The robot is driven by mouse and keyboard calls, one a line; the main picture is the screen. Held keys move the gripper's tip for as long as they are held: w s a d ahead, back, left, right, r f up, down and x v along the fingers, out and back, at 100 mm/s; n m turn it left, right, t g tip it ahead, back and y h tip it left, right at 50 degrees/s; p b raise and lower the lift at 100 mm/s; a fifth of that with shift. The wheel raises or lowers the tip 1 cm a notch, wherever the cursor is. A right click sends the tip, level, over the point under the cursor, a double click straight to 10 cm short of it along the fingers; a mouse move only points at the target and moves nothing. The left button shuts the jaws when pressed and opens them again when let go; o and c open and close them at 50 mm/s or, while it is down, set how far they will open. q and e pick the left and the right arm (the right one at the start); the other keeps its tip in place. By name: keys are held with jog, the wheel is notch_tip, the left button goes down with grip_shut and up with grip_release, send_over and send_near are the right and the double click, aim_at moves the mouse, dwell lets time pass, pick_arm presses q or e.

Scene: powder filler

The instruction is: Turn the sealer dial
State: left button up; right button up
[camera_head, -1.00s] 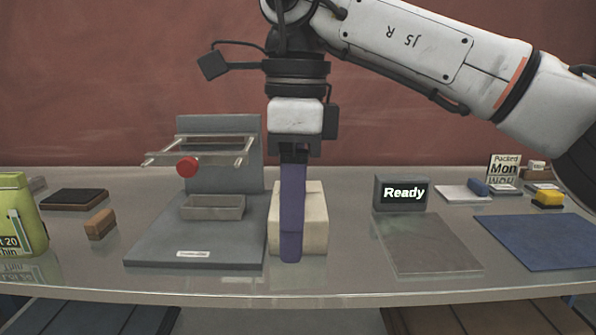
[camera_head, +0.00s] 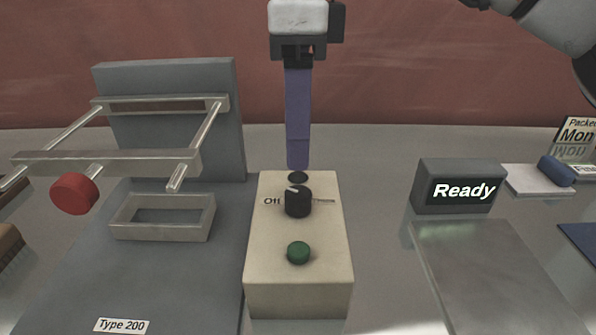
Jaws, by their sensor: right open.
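The sealer dial (camera_head: 298,203) is a black knob on top of a cream box (camera_head: 298,290). A white mark shows on its upper left rim, and a label that seems to read "Off" is at its left. A small dark round piece (camera_head: 298,177) sits just behind the dial. A green button (camera_head: 298,252) is in front of it. My right gripper (camera_head: 298,162) points down with purple fingers, above or behind the dial and apart from it in the picture. It is open and empty, though its fingers overlap from this side. My left gripper is out of view.
A grey sealer stand (camera_head: 215,290) with a metal frame and red knob (camera_head: 74,194) stands close at the left of the box. A "Ready" display (camera_head: 458,187) and a grey plate (camera_head: 490,280) are at the right. Bare table lies between box and plate.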

aim_at(298, 193)
notch_tip(298, 193, down, 7)
jog(key=shift+s+f+b, duration=0.15)
jog(key=shift+b, duration=0.2)
jog(key=shift+f, duration=0.55)
jog(key=c, duration=1)
jog(key=shift+c, duration=0.2)
